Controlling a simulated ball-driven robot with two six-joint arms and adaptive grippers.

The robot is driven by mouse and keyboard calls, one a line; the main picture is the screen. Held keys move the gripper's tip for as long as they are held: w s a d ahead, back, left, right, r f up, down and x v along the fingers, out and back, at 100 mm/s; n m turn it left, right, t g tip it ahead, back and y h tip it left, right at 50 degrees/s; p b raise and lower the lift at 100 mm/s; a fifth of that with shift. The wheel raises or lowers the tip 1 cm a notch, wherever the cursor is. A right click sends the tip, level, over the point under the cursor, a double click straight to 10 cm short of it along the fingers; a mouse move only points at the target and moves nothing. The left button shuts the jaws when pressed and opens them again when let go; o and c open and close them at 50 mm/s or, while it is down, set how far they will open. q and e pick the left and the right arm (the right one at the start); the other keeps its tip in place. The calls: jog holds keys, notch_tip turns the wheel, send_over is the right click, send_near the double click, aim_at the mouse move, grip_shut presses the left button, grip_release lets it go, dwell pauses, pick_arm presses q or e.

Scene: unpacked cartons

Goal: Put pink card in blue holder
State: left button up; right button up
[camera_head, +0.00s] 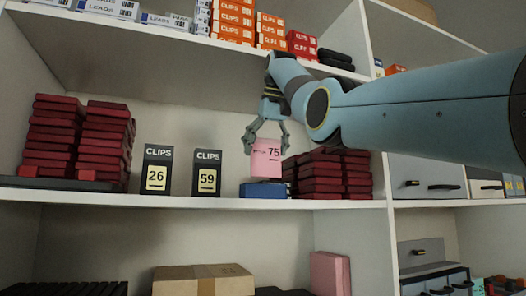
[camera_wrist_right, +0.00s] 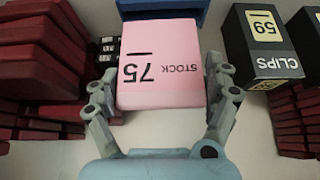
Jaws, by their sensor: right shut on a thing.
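The pink card (camera_head: 266,163) is marked 75 and stands roughly upright on the middle shelf's level. My right gripper (camera_head: 267,146) comes down from above and is shut on its two side edges. In the right wrist view the pink card (camera_wrist_right: 160,68) fills the middle, between the fingers of my right gripper (camera_wrist_right: 162,98). The blue holder (camera_head: 263,191) sits on the shelf directly below the card's lower edge. It also shows in the wrist view (camera_wrist_right: 165,8), partly hidden behind the card. I cannot tell whether the card touches the holder. My left gripper is out of view.
Stacks of dark red boxes (camera_head: 320,174) stand close to the right of the holder. Two black CLIPS boxes, marked 59 (camera_head: 207,173) and 26 (camera_head: 157,170), stand to the left. The upper shelf (camera_head: 180,38) is above my gripper. Bare shelf lies between the 59 box and the holder.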

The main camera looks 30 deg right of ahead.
aim_at(265, 158)
jog(key=shift+w+a+f, duration=0.1)
jog(key=shift+w+f, duration=0.1)
jog(key=shift+w, duration=0.1)
jog(key=shift+w+f, duration=0.15)
jog(key=shift+f, duration=0.2)
notch_tip(265, 158, down, 4)
jog(key=shift+w+r, duration=0.1)
jog(key=shift+r, duration=0.15)
jog(key=shift+f, duration=0.15)
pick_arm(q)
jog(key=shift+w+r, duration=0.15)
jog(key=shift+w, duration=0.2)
pick_arm(e)
jog(key=shift+a, duration=0.1)
jog(key=o, duration=0.6)
jog(key=shift+f, duration=0.1)
jog(key=o, duration=0.4)
jog(key=shift+c, duration=0.2)
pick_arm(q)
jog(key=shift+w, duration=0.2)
